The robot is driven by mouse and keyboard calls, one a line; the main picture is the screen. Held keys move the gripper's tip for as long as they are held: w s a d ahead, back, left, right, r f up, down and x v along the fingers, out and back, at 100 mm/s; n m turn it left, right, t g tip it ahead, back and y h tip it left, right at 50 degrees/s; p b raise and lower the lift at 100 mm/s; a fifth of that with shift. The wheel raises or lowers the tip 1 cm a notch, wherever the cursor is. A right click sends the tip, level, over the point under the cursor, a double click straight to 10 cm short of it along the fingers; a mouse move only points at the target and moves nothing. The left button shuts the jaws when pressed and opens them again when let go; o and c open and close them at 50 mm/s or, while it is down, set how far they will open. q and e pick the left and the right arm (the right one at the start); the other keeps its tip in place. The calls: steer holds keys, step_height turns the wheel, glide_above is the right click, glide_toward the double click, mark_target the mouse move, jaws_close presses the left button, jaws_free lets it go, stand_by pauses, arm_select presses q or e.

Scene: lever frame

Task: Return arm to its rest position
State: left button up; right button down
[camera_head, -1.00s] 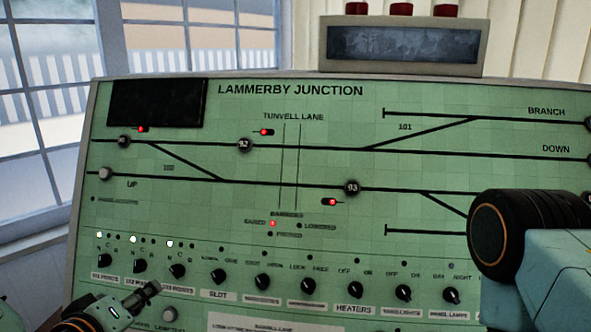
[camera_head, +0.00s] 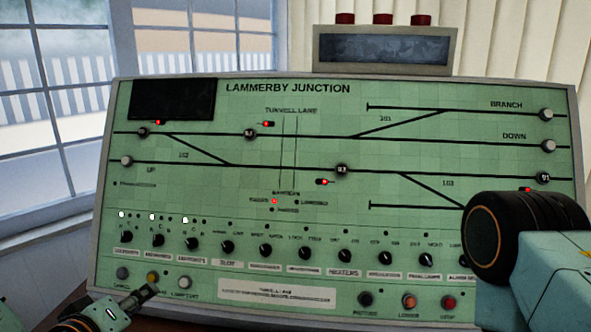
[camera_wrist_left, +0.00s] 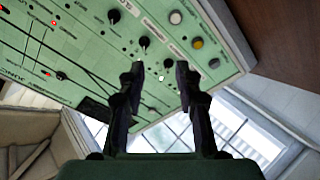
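My left gripper (camera_head: 150,291) is at the lower left of the head view, in front of the lower left part of the green control panel (camera_head: 235,108). In the left wrist view its two dark fingers (camera_wrist_left: 159,68) stand apart with nothing between them. The panel's knobs and buttons show beyond the fingertips there; whether a fingertip touches the panel cannot be told.
A row of black knobs (camera_head: 265,250) crosses the panel, with a red button (camera_head: 449,302) and an orange button (camera_head: 409,301) below. A grey display box (camera_head: 384,48) with red lamps stands on top. Windows (camera_head: 50,90) are at the left, blinds (camera_head: 520,50) behind.

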arm_select(q)
steer(key=s+d+f+m+g, duration=0.1)
steer(key=s+f+m+g, duration=0.15)
steer(key=s+f, duration=0.4)
steer(key=s+d+f+m+g, duration=0.2)
steer(key=s+f+g, duration=0.2)
steer(key=f, duration=0.5)
steer(key=s+f+m+g+b, duration=0.1)
steer(key=s+f+g, duration=0.2)
steer(key=s+f, duration=0.3)
steer(key=s+d+f+m+g+b, duration=0.1)
steer(key=s+f+m+g, duration=0.1)
steer(key=s+f, duration=0.5)
steer(key=s+g, duration=0.1)
steer(key=s, duration=0.5)
steer(key=shift+s+d+g, duration=0.15)
steer(key=shift+s+g, duration=0.1)
steer(key=shift+g, duration=0.1)
arm_select(e)
steer(key=shift+s+f, duration=0.1)
steer(key=shift+f, duration=0.85)
arm_select(q)
steer(key=shift+m, duration=0.25)
steer(key=shift+w, duration=0.15)
